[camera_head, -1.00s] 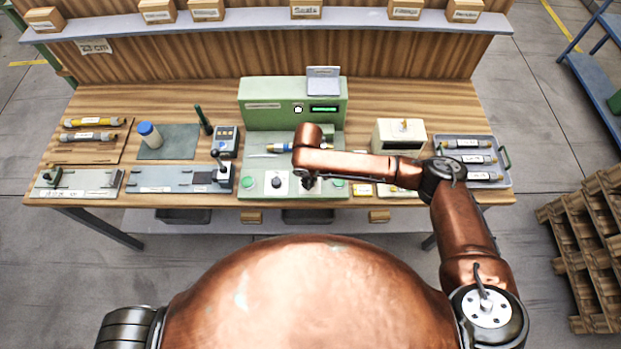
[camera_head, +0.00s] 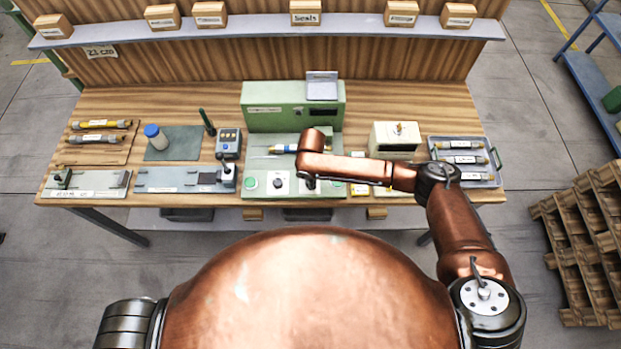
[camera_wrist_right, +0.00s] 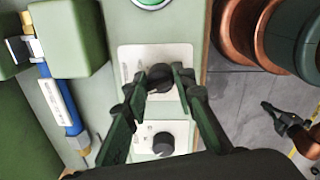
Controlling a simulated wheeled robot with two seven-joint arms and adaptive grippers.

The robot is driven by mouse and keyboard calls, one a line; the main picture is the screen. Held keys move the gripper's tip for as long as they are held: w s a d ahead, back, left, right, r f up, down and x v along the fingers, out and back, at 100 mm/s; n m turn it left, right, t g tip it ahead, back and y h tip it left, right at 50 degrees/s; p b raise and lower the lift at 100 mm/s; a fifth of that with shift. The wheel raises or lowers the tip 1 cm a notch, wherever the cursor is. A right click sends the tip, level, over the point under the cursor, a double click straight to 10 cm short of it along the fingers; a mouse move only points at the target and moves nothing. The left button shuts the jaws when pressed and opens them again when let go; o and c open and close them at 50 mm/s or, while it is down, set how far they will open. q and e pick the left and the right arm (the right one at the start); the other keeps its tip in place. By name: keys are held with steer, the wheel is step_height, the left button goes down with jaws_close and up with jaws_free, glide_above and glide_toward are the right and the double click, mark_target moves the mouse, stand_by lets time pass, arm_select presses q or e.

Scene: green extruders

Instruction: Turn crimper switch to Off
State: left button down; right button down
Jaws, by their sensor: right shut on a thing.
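The green crimper (camera_head: 262,121) stands at the middle of the bench, its small display dark. Its front panel carries a green button (camera_head: 251,183) and a black knob (camera_head: 278,183). My right gripper (camera_head: 309,184) is over the panel's right part and hides the switch there in the head view. In the right wrist view, my right gripper (camera_wrist_right: 160,80) is shut on a black rotary switch (camera_wrist_right: 160,76) on a white plate. A second black knob (camera_wrist_right: 163,143) sits below it, clear of the fingertips. The switch's label is too small to read.
A hose with a blue band (camera_wrist_right: 73,117) lies in the crimper beside green blocks (camera_wrist_right: 68,35). To the right are a cream box (camera_head: 394,139) and a tray of hoses (camera_head: 490,180).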

steer(key=shift+n, duration=0.5)
steer(key=c, duration=1.6)
jaws_free()
steer(key=r, duration=1.2)
steer(key=shift+s+d, duration=0.15)
steer(key=shift+s, duration=0.1)
